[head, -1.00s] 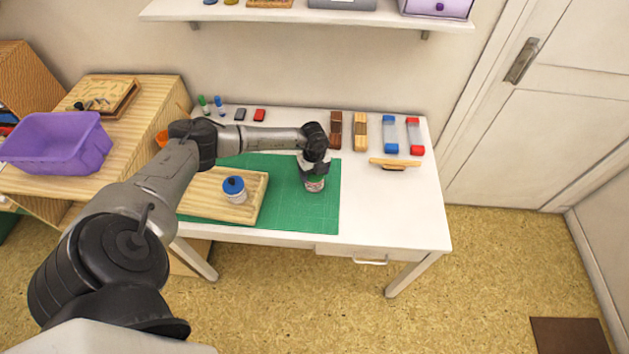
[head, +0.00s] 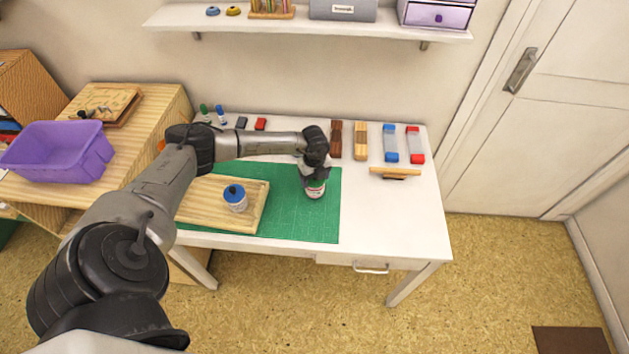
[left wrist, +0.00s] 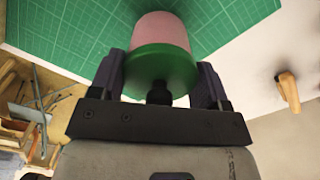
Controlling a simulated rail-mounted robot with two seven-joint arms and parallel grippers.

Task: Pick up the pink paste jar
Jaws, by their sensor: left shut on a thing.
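The pink paste jar (left wrist: 161,30) has a pink body and a green lid (left wrist: 160,64) with a dark knob. It also shows in the head view (head: 315,189), over the green cutting mat (head: 290,223). My left gripper (left wrist: 162,78) is shut on the jar, with one finger on each side of the green lid; it hides the jar's top in the head view (head: 314,175). I cannot tell whether the jar touches the mat. My right gripper is not in view.
A blue-lidded jar (head: 235,198) stands on a wooden board (head: 205,205) to the left. Blue and red-ended clear boxes (head: 390,143), wooden blocks (head: 361,140) and a wooden-handled tool (head: 395,172) lie at the back right. A purple bin (head: 60,150) sits far left. The table's front right is clear.

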